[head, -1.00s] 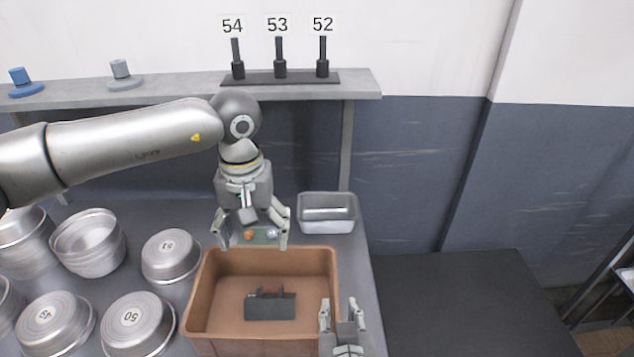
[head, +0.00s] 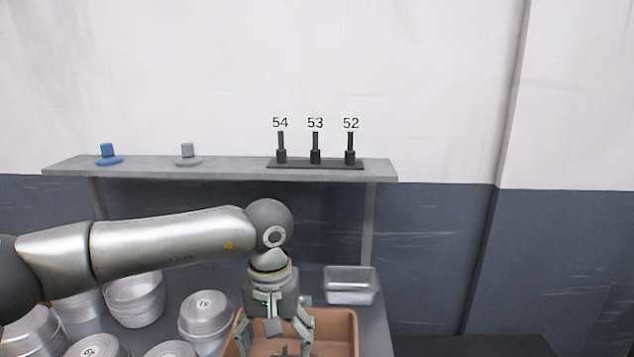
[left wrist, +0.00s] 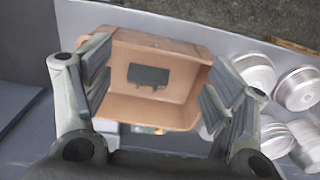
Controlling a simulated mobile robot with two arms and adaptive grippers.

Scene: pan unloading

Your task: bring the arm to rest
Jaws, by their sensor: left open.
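My left gripper (head: 278,338) is open and empty. In the head view it hangs fingers down in front of the brown bin (head: 348,328), with my arm reaching in from the left. In the left wrist view its two fingers (left wrist: 155,95) stand wide apart on either side of the brown bin (left wrist: 150,50). A dark block (left wrist: 148,75) lies on the bin's floor between the fingers in that view, with a clear gap around it. My right gripper is not in view now.
Several round metal pans (head: 135,300) stand left of the bin. A metal loaf tin (head: 350,285) sits behind it. A grey shelf (head: 220,172) behind holds a blue knobbed piece (head: 108,155), a grey one (head: 187,155) and a black rack (head: 315,162) with pegs labelled 54, 53 and 52.

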